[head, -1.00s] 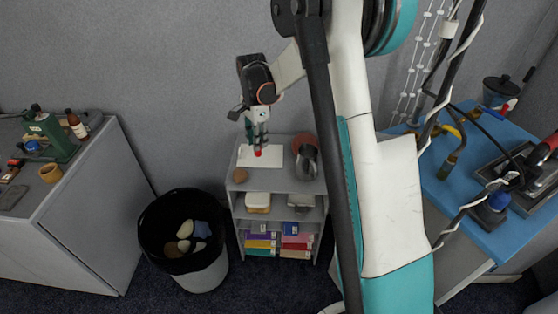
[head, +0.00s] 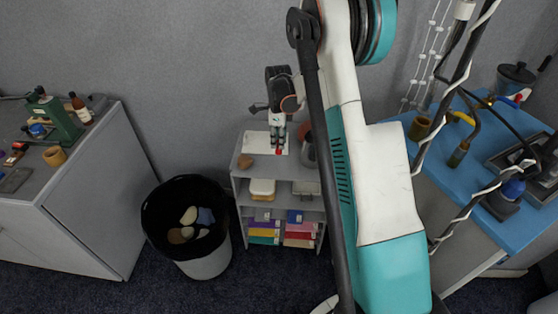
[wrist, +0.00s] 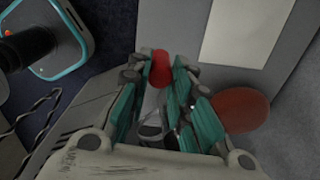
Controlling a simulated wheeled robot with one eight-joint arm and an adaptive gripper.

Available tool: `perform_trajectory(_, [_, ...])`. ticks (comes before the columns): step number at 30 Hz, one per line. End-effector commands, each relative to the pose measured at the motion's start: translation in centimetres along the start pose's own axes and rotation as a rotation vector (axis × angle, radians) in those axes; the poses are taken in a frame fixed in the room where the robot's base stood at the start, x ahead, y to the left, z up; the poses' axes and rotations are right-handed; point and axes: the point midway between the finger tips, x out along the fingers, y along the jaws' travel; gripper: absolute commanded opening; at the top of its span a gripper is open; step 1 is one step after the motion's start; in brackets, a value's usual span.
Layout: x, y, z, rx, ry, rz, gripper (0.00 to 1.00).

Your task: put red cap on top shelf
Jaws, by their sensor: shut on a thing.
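The small red cap (head: 278,152) is between the fingertips of my gripper (head: 278,146), which is shut on it. In the wrist view the red cap (wrist: 161,67) shows at the tips of my gripper's teal-padded fingers (wrist: 158,80). The grey shelf unit (head: 262,184) stands against the wall, and the cap appears over its top shelf, near the front edge of a white sheet (head: 255,142). I cannot tell whether the cap touches the surface.
On the top shelf are a brown stone-like lump (head: 245,161), a metallic item (head: 309,152) and a reddish round object (wrist: 240,109). Lower shelves hold a sandwich-like block (head: 262,188) and coloured boxes. A black-lined bin (head: 178,190) stands left; a blue table (head: 468,190) is right.

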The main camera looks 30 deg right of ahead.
Motion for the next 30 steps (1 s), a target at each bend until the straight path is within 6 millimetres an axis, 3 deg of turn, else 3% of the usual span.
perform_trajectory(1, [1.5,0.0,0.0,0.0,0.0,0.0,0.08])
perform_trajectory(6, [4.2,0.0,0.0,-0.001,0.0,0.0,0.08])
perform_trajectory(14, [5.8,0.0,0.0,-0.001,0.0,0.0,0.08])
perform_trajectory(21, [9.1,0.0,0.0,-0.001,0.0,0.0,0.08])
perform_trajectory(30, [9.2,0.0,0.0,-0.001,0.0,0.0,0.08])
